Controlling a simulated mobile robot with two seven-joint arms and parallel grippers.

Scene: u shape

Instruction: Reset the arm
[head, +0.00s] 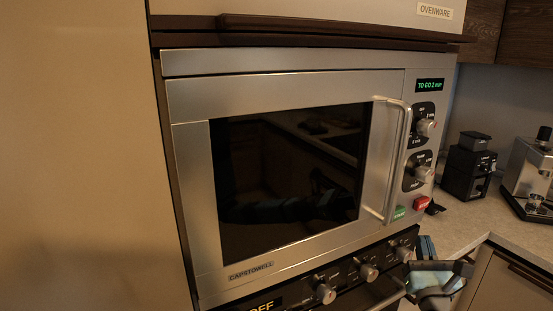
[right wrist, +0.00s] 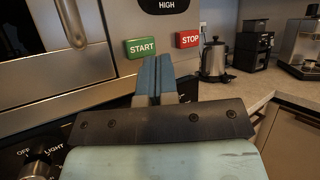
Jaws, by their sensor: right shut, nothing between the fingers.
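My right gripper (head: 427,246) is at the lower right of the head view, just below the button area of the microwave (head: 185,100). In the right wrist view its two blue fingers (right wrist: 155,68) are together and empty. They point toward the front panel, just below and right of the green START button (right wrist: 141,47). The red STOP button (right wrist: 188,39) is further right. I cannot tell whether the fingertips touch the panel. The microwave door is shut, and the green display (head: 430,85) reads "TO GO 2 min". My left gripper is not in view.
The oven knobs (head: 326,293) sit below the microwave, close to the right arm. The door handle (head: 396,160) sticks out left of the dials. A kettle (right wrist: 214,60), a black grinder (head: 468,167) and a coffee machine (head: 528,172) stand on the counter (head: 462,218) at right.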

